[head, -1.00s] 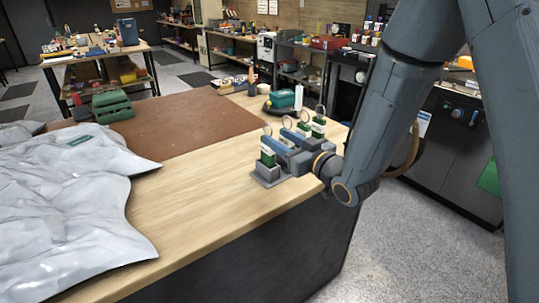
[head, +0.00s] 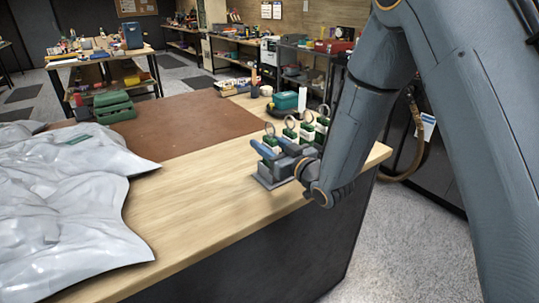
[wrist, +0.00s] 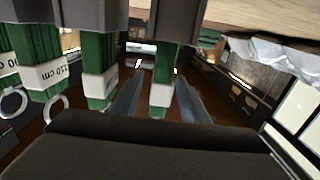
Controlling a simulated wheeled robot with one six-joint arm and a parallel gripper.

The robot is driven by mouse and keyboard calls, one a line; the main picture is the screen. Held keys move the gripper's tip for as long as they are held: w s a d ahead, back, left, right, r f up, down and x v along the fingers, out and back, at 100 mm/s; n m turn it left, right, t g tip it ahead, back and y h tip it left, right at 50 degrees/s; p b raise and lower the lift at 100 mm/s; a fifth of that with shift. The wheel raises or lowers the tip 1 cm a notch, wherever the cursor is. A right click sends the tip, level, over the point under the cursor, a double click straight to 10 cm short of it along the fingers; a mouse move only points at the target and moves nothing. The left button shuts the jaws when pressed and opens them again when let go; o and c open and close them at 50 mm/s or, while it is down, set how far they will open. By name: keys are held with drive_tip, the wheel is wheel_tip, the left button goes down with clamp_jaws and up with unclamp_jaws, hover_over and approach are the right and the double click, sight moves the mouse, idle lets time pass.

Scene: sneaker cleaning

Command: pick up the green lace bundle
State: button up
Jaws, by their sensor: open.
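Several green lace bundles with white label bands and metal rings stand in a row on a grey holder (head: 266,182) near the table's right end. The wrist view shows them upside down, with labels reading lengths such as "120 cm". My gripper (wrist: 158,98) is open, with one finger on each side of the nearest green lace bundle (wrist: 166,62). The fingers appear apart from its white band. Another lace bundle (wrist: 97,65) is just beyond the left finger in the wrist view. In the head view my gripper (head: 274,148) partly hides the holder and the bundles.
A crumpled silvery sheet (head: 60,205) covers the table's left side. A teal box (head: 285,100) stands behind the bundles. The front middle of the wooden table (head: 195,205) is clear.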

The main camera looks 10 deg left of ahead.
drive_tip(key=shift+x, duration=1.15)
clamp_jaws()
